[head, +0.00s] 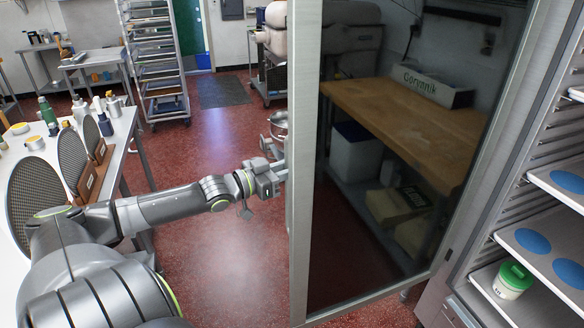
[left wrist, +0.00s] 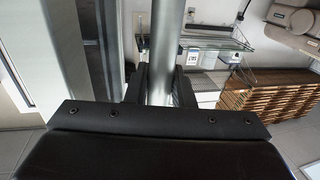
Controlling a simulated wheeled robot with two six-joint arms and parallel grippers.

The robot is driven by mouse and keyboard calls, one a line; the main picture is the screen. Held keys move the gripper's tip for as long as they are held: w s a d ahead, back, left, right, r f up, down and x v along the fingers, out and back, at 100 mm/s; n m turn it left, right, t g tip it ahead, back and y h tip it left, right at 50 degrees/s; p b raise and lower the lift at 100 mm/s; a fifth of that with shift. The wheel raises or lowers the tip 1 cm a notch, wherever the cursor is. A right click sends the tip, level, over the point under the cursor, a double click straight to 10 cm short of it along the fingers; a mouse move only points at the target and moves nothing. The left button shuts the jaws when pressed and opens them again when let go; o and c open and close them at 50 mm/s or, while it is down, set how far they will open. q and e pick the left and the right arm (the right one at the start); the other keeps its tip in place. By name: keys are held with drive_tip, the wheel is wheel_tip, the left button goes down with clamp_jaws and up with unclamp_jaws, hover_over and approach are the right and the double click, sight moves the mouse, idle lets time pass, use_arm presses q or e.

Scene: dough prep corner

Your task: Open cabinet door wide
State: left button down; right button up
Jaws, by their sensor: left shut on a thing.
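The cabinet door (head: 306,200) is a tall dark glass panel in a metal frame. In the head view it stands swung out from the cabinet (head: 455,250), whose shelves are exposed at the right. My left gripper (head: 281,172) is at the door's free left edge, with its tips partly hidden there. In the left wrist view, the fingers of my left gripper (left wrist: 160,92) are shut around an upright round metal bar, the door handle (left wrist: 165,45). The handle is hidden behind the door frame in the head view. My right gripper is not in view.
Cabinet shelves (head: 560,180) hold blue discs and a green-lidded tub (head: 513,279). A white table (head: 120,130) with bottles and upright round screens stands at left. A tall rack (head: 155,60) is behind. Red floor (head: 225,130) is clear between the table and door.

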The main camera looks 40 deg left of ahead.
use_arm(q)
drive_tip(key=shift+f, duration=0.15)
drive_tip(key=c, duration=1.3)
unclamp_jaws()
drive_tip(key=p+v, duration=0.7)
drive_tip(key=v, duration=1)
drive_tip(key=shift+s, duration=0.2)
